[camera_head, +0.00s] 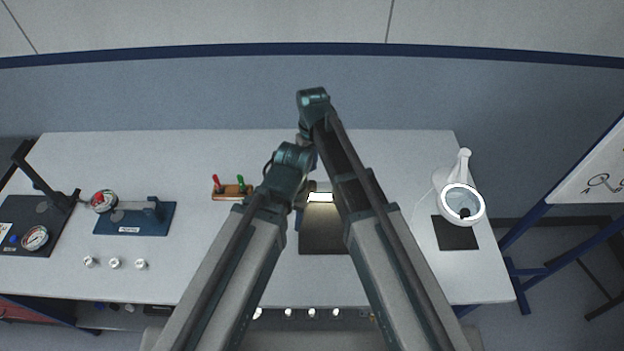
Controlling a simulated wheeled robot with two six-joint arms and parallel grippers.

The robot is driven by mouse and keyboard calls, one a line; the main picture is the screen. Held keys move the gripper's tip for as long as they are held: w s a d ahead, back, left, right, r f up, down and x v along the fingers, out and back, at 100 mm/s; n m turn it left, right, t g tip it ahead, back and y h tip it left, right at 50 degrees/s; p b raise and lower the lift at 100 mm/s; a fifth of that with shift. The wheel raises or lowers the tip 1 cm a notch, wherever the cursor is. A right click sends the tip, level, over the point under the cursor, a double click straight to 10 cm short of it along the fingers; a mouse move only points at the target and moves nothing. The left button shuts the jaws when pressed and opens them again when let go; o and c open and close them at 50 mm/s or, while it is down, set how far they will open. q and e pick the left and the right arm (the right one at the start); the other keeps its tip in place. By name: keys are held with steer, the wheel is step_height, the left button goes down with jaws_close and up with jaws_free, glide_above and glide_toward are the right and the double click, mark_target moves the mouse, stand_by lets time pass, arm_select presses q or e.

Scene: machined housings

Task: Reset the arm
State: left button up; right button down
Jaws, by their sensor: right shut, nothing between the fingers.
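Both my arms reach up the middle of the view and bend over the table. The right arm's bend stands farther out than the left one's. My right gripper (306,188) is shut and empty, mostly covered by the arm links, near a small bright lit panel (321,197). My left gripper is hidden behind its own arm. Neither arm is seen carrying anything.
The white table (400,150) holds a gauge stand (35,237), a blue fixture (135,220), several small white parts (115,263), a wooden block (232,192) with red and green pegs, a black mat (324,240) and a ring lamp (462,204). A whiteboard (600,170) stands at right.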

steer(key=shift+r, duration=0.45)
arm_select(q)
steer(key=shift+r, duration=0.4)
arm_select(e)
steer(key=shift+s+f, duration=0.1)
steer(key=shift+s, duration=0.05)
arm_select(q)
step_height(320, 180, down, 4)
steer(key=b, duration=0.4)
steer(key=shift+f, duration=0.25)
arm_select(e)
steer(key=s+d+f+m, duration=0.1)
steer(key=s+d+f, duration=0.1)
steer(key=s, duration=0.7)
steer(key=s+d+f+m+h, duration=0.1)
steer(key=s+d, duration=0.3)
steer(key=s, duration=0.5)
steer(key=shift+s+f, duration=0.35)
steer(key=shift+f, duration=0.25)
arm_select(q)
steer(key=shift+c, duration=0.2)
